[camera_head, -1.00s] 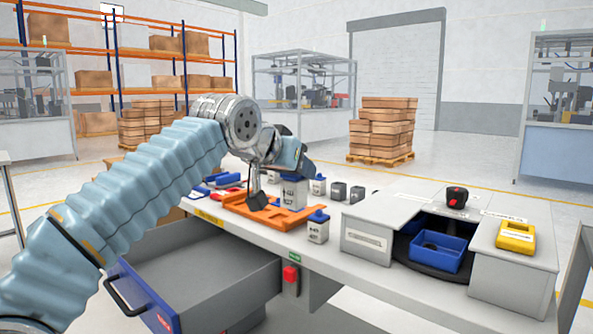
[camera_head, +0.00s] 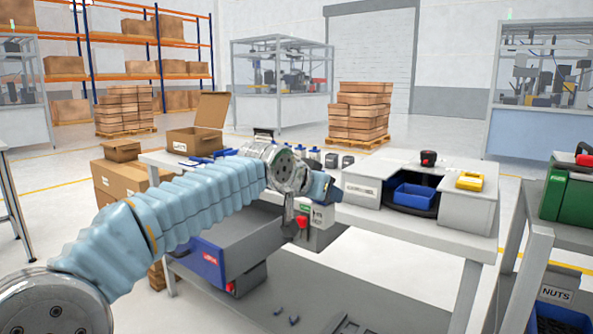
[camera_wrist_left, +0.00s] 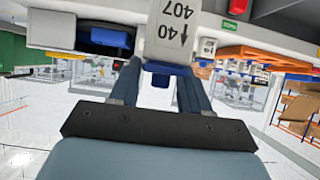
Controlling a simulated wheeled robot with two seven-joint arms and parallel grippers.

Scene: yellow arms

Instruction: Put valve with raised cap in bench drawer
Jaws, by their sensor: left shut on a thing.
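My left gripper (camera_head: 311,198) is shut on a pale grey valve (camera_head: 322,217) and holds it in front of the bench's front edge. In the left wrist view the valve (camera_wrist_left: 180,32) shows black print, and its blue cap (camera_wrist_left: 166,69) sits between the fingers (camera_wrist_left: 160,85). I cannot tell how high the cap stands. The bench drawer (camera_head: 240,243) is pulled open, lower and to the left of the valve, with a blue front (camera_head: 207,262). My forearm covers part of the drawer. My right gripper is not in view.
Several small blocks, some blue-capped (camera_head: 330,160), stand on the bench behind my wrist. A red button (camera_head: 302,221) is on the bench front beside the valve. A blue bin (camera_head: 415,196) and yellow device (camera_head: 470,181) are at the right. A cardboard box (camera_head: 195,140) stands behind.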

